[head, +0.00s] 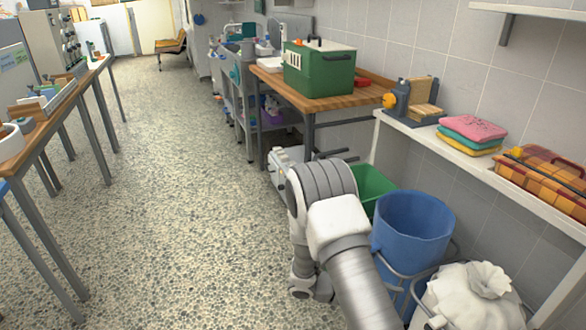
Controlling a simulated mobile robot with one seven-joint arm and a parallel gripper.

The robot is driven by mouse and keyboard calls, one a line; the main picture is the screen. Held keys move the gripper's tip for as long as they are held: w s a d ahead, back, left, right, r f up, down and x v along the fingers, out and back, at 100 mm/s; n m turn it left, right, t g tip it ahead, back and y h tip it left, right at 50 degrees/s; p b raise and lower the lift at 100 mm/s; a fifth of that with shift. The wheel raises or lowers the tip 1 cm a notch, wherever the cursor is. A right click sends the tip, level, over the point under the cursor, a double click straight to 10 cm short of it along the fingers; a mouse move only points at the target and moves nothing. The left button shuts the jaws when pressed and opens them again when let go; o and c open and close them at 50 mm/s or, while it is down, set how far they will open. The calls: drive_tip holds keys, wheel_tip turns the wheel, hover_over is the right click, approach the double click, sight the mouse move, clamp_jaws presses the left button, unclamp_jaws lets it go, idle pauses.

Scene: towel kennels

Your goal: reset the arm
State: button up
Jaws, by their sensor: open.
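My arm reaches up from the bottom edge right of the middle and bends over near the centre of the head view. Its white and grey links hang over the floor in front of the bins. My gripper cannot be made out; the arm's own links seem to hide it. No held object shows.
A blue bin (412,226), a green bin (372,188) and a white sack (470,300) stand close on the right. A shelf (445,146) above holds folded towels (472,130). A green carrier (319,70) sits on a wooden table. The floor (170,190) at left is clear.

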drive_tip(key=s+a+r+m+t+y, duration=0.3)
drive_tip(key=s+r+m+y, duration=0.15)
drive_tip(key=r, duration=0.55)
drive_tip(key=s+a+r+m+t+y, duration=0.2)
drive_tip(key=s+a+r+m+y, duration=0.3)
drive_tip(key=r, duration=0.6)
drive_tip(key=s+a+r+m+t+y, duration=0.25)
drive_tip(key=s+r+y, duration=0.35)
drive_tip(key=r, duration=0.4)
wheel_tip(320, 180, up, 20)
drive_tip(key=p, duration=2)
drive_tip(key=shift+s+d+h, duration=0.35)
drive_tip(key=shift+h, duration=0.1)
drive_tip(key=shift+f, duration=0.15)
